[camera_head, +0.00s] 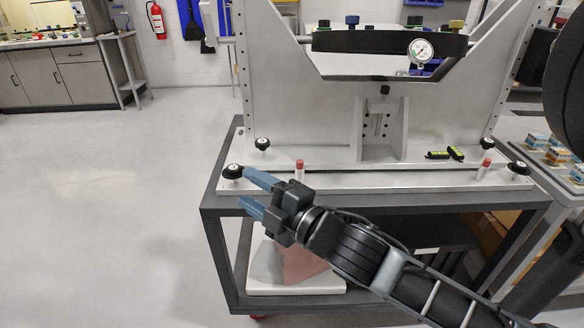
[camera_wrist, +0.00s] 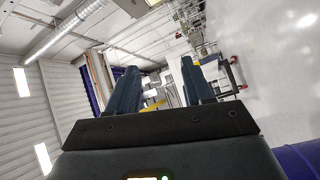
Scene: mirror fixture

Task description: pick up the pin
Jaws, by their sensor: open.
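Two small upright pins with red tops and pale lower parts stand on the fixture's base plate (camera_head: 400,180). The left pin (camera_head: 300,168) is near the plate's front left, and the right pin (camera_head: 483,169) is near its front right. My gripper (camera_head: 246,189) is open and empty, its two blue fingers pointing left at the cart's front left corner. In the head view it appears below and left of the left pin. The wrist view shows the spread fingers (camera_wrist: 159,66) with nothing between them; no pin can be made out there.
Black knobs, including one at the front left (camera_head: 232,171), stand on the plate close to my fingers. A bracket (camera_head: 380,128) and yellow-black items (camera_head: 445,154) are on the plate. The dark cart (camera_head: 222,205) carries the fixture. Open floor (camera_head: 110,210) lies left.

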